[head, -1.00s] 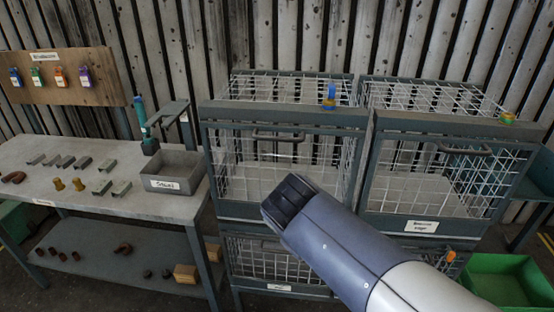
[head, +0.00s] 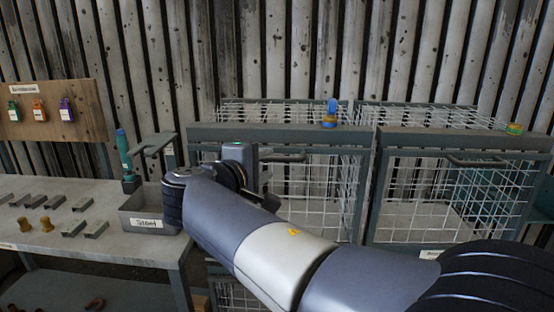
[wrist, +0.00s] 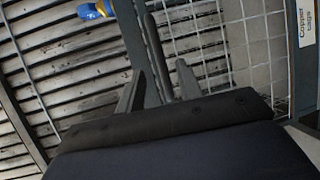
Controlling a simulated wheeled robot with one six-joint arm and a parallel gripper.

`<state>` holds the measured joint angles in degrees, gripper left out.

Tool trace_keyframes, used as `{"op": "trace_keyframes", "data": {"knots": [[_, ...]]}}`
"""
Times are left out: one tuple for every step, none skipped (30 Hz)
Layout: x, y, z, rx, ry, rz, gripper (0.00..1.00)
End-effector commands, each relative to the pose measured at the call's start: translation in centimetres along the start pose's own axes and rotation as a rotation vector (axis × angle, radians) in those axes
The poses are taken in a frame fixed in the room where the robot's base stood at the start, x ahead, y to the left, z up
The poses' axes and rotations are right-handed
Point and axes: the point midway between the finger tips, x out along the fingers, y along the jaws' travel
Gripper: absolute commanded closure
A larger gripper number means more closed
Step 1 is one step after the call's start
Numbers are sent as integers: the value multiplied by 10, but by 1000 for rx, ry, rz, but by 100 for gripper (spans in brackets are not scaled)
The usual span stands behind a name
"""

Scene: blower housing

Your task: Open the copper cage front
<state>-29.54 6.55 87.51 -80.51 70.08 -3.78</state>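The upper left wire cage has a grey-framed mesh front (head: 325,200). In the wrist view a label reading "Copper cage" (wrist: 306,28) is on its frame at the right; my arm hides that part in the head view. A dark bar handle (head: 284,157) runs along the front's top edge and shows in the wrist view (wrist: 154,45). My gripper (head: 262,170) is at the handle's left part. In the wrist view its two fingers (wrist: 158,65) stand apart, with the handle appearing between them. I cannot tell whether they touch it. The front looks shut.
A blue and yellow object (head: 330,114) sits on the cage's top frame. A second cage (head: 450,190) adjoins it on the right. A workbench (head: 100,235) with a grey bin (head: 148,216) and loose metal parts stands at the left.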

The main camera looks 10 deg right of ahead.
Motion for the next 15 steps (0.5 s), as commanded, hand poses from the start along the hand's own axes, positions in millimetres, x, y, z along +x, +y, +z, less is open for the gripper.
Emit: {"op": "trace_keyframes", "data": {"knots": [[11, 0, 2, -1, -6, -1, 66], [16, 0, 1, -1, -5, -1, 66], [23, 1, 1, 0, -6, -1, 66], [28, 1, 1, 0, -4, -1, 66], [33, 1, 1, 0, -5, -1, 66], [39, 0, 1, 0, -3, -2, 66], [43, 0, 1, 0, -3, -2, 66], [47, 0, 1, 0, -4, -2, 66], [51, 0, 0, 0, -2, -2, 66], [54, 0, 0, 0, -2, -2, 66], [56, 0, 1, 0, -2, -2, 66], [58, 0, 1, 0, -2, -2, 66], [60, 0, 0, 0, -1, -2, 66], [61, 0, 0, 0, 0, -2, 66], [62, 0, 0, 0, 1, -2, 66]]}}
